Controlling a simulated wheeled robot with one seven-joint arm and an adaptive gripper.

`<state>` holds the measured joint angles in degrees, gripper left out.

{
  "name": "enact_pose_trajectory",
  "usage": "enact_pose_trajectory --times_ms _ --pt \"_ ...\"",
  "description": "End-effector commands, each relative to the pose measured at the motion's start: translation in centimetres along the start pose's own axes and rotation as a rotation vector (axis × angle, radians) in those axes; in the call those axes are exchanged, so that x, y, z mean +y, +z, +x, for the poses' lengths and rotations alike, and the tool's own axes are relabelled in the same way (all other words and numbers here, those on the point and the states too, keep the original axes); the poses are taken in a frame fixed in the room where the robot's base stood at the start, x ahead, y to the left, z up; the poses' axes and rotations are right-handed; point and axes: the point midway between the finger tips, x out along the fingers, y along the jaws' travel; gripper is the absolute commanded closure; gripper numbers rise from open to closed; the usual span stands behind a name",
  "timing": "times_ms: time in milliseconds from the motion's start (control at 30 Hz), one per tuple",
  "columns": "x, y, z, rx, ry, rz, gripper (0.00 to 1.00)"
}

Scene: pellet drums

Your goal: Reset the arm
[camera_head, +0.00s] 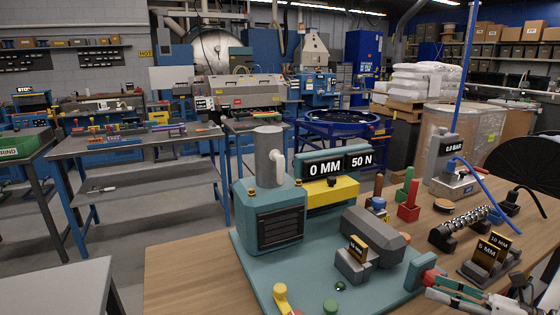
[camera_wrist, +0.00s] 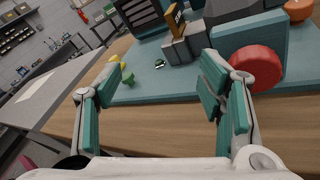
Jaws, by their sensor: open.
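My gripper shows at the lower right corner of the head view, low over the wooden table (camera_head: 185,275), beside the right front edge of the teal machine. In the wrist view my gripper (camera_wrist: 163,85) has its two teal-padded fingers wide apart with nothing between them. The machine's teal base plate (camera_head: 250,255) lies ahead of the fingers. A red round knob (camera_wrist: 256,66) on a teal block is just beyond the right finger; I cannot tell whether they touch. The same red knob (camera_head: 415,282) shows left of the gripper in the head view.
The machine carries a teal housing (camera_head: 270,220), a grey cylinder (camera_head: 268,155) and displays reading "0 MM" and "50 N". Gold-plated gauge blocks (camera_head: 487,255), a coil spring (camera_head: 460,228) and a pressure unit with a blue hose (camera_head: 453,168) crowd the right. The table's left front is bare.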

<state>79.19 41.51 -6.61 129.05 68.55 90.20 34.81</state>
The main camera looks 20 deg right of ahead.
Motion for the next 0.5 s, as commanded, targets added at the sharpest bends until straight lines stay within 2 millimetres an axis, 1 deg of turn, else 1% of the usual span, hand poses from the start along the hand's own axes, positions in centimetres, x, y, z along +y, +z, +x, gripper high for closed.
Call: enact_pose_trajectory --times_ms 33,67,100,167,200,333,400,500 --pt "2.2 0.9 2.1 0.085 0.074 -0.09 0.38" --pt "3.4 1.1 3.0 0.132 0.114 -0.139 0.38" --pt "5.0 1.3 4.2 0.192 0.168 -0.207 0.38" --pt "7.4 1.4 5.7 0.28 0.249 -0.31 0.38" --pt "8.9 1.4 6.5 0.337 0.302 -0.382 0.38" --pt "13.8 1.1 8.4 0.506 0.478 -0.626 0.38" --pt "16.2 0.7 9.0 0.587 0.572 -0.765 0.38" --pt "19.2 0.2 9.3 0.693 0.705 -0.974 0.38"
